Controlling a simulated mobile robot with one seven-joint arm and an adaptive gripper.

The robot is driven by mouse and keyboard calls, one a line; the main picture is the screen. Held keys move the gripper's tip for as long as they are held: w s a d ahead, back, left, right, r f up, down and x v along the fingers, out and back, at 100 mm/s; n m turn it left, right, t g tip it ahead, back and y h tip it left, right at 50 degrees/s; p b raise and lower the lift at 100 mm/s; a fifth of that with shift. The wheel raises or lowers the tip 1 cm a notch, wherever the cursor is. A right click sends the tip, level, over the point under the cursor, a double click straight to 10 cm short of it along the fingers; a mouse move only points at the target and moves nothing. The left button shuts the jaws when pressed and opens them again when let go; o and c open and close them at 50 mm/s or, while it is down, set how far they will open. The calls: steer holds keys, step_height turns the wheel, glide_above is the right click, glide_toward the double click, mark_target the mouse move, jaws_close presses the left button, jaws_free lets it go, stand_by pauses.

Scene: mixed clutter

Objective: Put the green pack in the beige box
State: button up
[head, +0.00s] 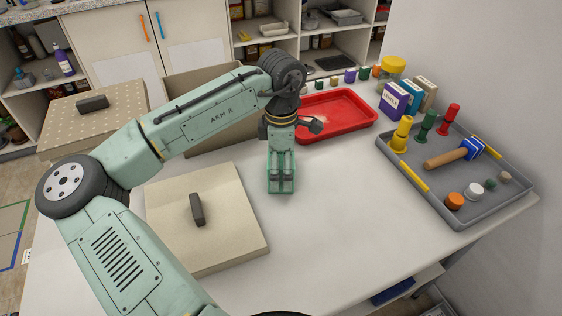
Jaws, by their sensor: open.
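My gripper (282,188) points down over the middle of the table, with its fingers apart. Green edges show around its fingers; I cannot tell whether these belong to the gripper or to a green pack. No other green pack stands out clearly. A beige box (225,137) stands behind my arm, to the left of my gripper. It looks open at the top, and my arm hides much of it. A flat beige lid-like piece (235,225) with a dark handle lies in front of that box, left of my gripper.
A dotted beige box (65,125) with a dark handle on top is at the far left. A red tray (355,112) lies behind my gripper. A grey tray (455,205) with pegs and a mallet is at right. Small cartons (394,101) stand behind it. The front middle table is clear.

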steer(key=shift+c, duration=0.2)
steer(key=c, duration=1)
